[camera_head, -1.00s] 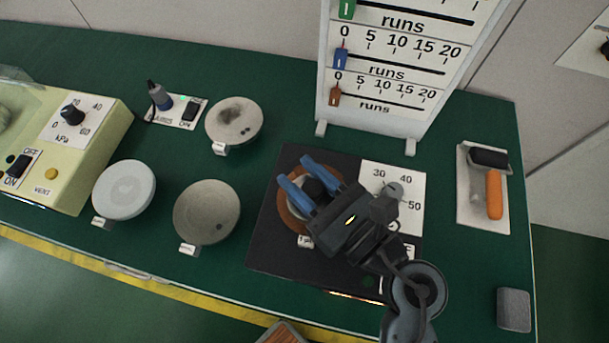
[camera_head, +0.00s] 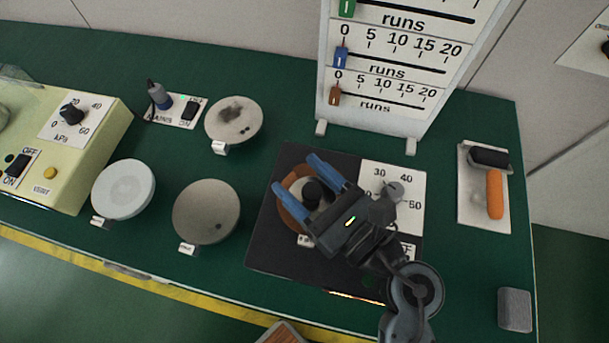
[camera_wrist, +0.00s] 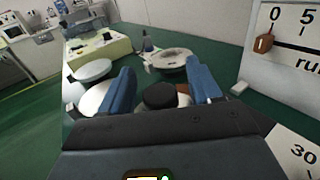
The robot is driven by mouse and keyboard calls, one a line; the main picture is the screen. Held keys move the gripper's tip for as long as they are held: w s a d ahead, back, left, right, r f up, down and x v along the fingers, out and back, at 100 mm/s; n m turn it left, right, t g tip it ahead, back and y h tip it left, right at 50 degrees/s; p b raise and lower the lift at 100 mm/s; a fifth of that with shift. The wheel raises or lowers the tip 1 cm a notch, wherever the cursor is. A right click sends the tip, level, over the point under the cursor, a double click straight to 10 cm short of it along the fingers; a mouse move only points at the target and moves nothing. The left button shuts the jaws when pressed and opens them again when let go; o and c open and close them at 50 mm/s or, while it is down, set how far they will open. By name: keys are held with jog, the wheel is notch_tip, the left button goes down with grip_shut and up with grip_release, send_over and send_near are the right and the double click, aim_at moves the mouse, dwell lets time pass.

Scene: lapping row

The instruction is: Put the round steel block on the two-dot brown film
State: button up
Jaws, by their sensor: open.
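The round steel block (camera_head: 299,189) has a black knob (camera_head: 312,189) on top. It sits inside a brown ring of film (camera_head: 290,209) on the black square plate (camera_head: 270,243). My gripper (camera_head: 296,172) is open, with one blue finger on each side of the knob and a gap to it. In the wrist view the knob (camera_wrist: 160,95) stands between the open fingers (camera_wrist: 162,80). My gripper hides much of the block and the film's right side. The film's tag is partly covered, so I cannot read its dots.
Three round plates stand left: a white one (camera_head: 124,190), a grey one (camera_head: 207,212) and a stained one (camera_head: 234,121). A runs board (camera_head: 376,125) stands behind. A tray with an orange-handled roller (camera_head: 494,195) and a grey block (camera_head: 514,310) are at right. Green bench shows between them.

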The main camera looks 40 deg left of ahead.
jog(key=shift+r, duration=0.1)
jog(key=shift+d+r, duration=0.1)
jog(key=d+b, duration=0.2)
jog(key=d, duration=0.8)
jog(key=shift+s+d, duration=0.2)
jog(key=shift+d, duration=0.7)
